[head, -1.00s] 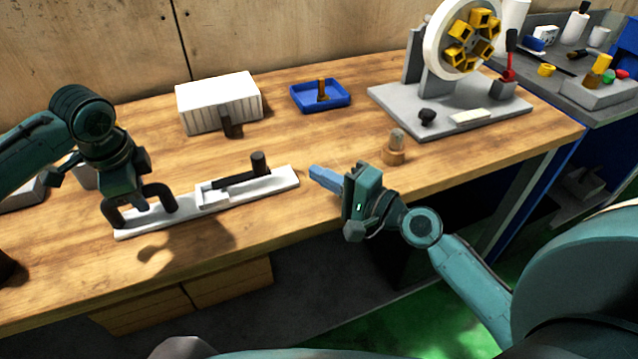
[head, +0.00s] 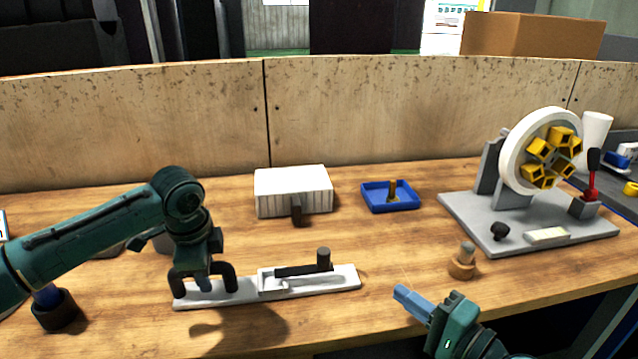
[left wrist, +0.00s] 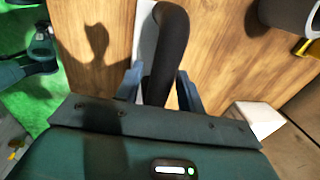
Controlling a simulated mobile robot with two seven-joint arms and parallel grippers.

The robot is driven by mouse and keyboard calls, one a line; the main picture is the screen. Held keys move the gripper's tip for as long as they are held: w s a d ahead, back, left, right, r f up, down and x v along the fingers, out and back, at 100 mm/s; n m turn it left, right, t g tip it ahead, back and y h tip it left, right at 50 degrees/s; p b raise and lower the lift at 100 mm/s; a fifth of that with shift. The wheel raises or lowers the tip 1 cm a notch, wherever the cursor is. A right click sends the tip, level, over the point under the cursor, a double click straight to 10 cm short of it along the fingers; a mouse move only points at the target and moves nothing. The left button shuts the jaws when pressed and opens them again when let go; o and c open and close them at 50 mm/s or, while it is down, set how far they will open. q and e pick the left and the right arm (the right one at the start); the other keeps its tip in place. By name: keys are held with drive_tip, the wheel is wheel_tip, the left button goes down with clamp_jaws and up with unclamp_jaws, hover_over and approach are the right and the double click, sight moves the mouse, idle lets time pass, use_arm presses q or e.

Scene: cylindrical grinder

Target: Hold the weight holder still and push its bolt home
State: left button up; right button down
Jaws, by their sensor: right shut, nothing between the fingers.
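The weight holder is a long pale plate (head: 345,279) lying along the front of the wooden bench, with a black arched handle (head: 231,277) at its left end. Its bolt (head: 323,260) is a dark bar with an upright knob, lying in a white guide on the plate's right half. My left gripper (head: 204,284) is down over the arch. In the left wrist view, its fingers lie on both sides of the black handle (left wrist: 168,50) and appear closed on it. My right gripper (head: 408,298) is shut and empty, right of the plate's right end and apart from the bolt.
A white ribbed box (head: 293,190) and a blue tray (head: 390,198) stand behind the holder. A wooden peg piece (head: 462,264) stands right of my right gripper. A grey-based wheel fixture (head: 525,225) is at the right. A dark cup (head: 56,312) is at the left.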

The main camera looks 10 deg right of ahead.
use_arm(q)
drive_tip(key=shift+o, duration=0.9)
drive_tip(key=shift+r, duration=0.1)
wheel_tip(320, 180, up, 12)
drive_tip(key=s, duration=0.2)
drive_tip(key=shift+s, duration=0.15)
drive_tip(key=shift+f, duration=0.25)
